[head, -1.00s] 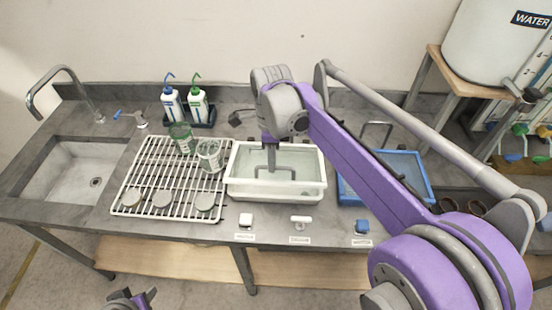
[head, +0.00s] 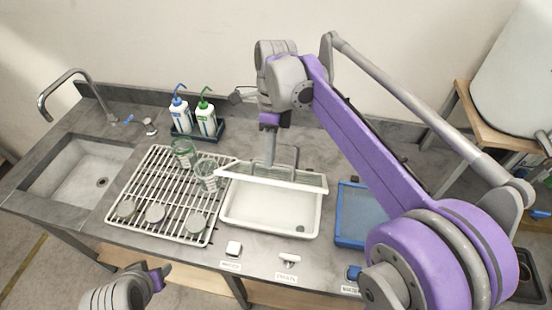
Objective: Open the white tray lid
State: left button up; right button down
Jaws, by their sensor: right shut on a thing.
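The white tray (head: 268,232) sits on the grey counter in the middle of the head view, and its white inside shows. Its lid (head: 300,185) is raised and tilted over the tray's back part, with the white front edge seen nearly edge-on. My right gripper (head: 270,158) reaches down from above and is shut on the lid. The exact grip is hard to make out. My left gripper (head: 160,278) is low at the left, in front of the counter and away from the tray. Its fingers are too unclear to tell open from shut.
A white wire rack (head: 168,215) with glass beakers (head: 207,173) and grey discs stands close left of the tray. A blue tray (head: 350,236) is at the right, partly behind my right arm. Two wash bottles (head: 192,118) stand behind. Small labelled items line the front edge.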

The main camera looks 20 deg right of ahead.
pick_arm(q)
jog(key=shift+w+d+r+p, duration=0.3)
jog(key=shift+w+r+p, duration=0.15)
jog(key=shift+w+r, duration=0.3)
jog(key=shift+w+d+r+p, duration=0.25)
jog(key=shift+w+r+p, duration=0.2)
jog(key=shift+w+r, duration=0.25)
pick_arm(e)
jog(key=w+d+g+y, duration=0.1)
jog(key=w+d+g, duration=0.1)
jog(key=w+d, duration=0.6)
jog(key=shift+w+d+r+y, duration=0.25)
jog(key=shift+w+r, duration=0.2)
jog(key=shift+w, duration=2.3)
pick_arm(q)
jog(key=shift+s, duration=0.1)
pick_arm(e)
jog(key=c, duration=0.9)
grip_release()
jog(key=shift+w+a+g, duration=0.1)
jog(key=shift+a+g, duration=0.05)
jog(key=shift+g, duration=0.15)
jog(key=shift+r, duration=0.1)
